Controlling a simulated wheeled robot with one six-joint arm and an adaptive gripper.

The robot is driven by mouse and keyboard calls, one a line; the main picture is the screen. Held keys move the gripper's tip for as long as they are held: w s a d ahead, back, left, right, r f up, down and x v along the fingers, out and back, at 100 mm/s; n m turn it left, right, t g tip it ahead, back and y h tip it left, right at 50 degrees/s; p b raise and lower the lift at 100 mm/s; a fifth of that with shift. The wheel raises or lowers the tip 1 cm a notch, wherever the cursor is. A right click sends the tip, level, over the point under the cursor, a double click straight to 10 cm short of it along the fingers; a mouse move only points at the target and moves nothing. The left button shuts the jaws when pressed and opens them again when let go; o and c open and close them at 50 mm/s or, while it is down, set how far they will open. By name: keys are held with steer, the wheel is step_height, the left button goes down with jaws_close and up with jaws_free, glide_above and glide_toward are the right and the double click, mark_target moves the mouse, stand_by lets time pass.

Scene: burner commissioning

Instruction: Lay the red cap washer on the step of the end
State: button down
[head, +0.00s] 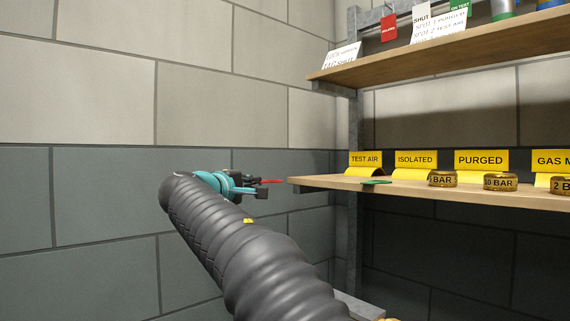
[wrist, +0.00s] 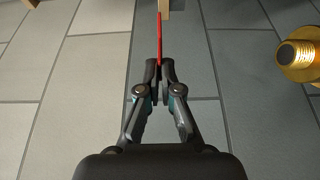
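My gripper (head: 264,186) is at the end of my outstretched arm in the head view, just left of the wooden shelf's end. In the wrist view my gripper (wrist: 161,72) has its fingertips closed together on a thin red piece (wrist: 160,38), seen edge-on as a narrow strip. It looks like the red cap washer; its round face is not visible. The red piece (head: 272,181) also sticks out from the fingertips toward the shelf in the head view. A brass threaded end (wrist: 300,55) with a wider collar stands at the wrist view's right edge, partly cut off, apart from my gripper.
The wooden shelf (head: 330,184) carries yellow signs such as TEST AIR (head: 364,160), a green flat piece (head: 376,182) and brass rings marked in BAR (head: 442,179). An upper shelf (head: 440,57) holds cards and tags. Block wall lies behind; space left of the shelf is free.

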steer(key=s+a+f+m+g+h, duration=0.1)
steer(key=s+a+f+m+h, duration=0.1)
steer(key=f, duration=0.6)
steer(key=shift+s+a+g+h+b, duration=0.3)
steer(key=shift+s+a+h+b, duration=0.1)
steer(key=shift+s+a, duration=0.25)
steer(key=shift+a+f, duration=0.1)
steer(key=shift+f, duration=0.2)
steer(key=shift+f+b, duration=2.45)
steer(key=shift+f, duration=0.5)
steer(key=c, duration=1.2)
jaws_free()
steer(key=shift+c, duration=0.2)
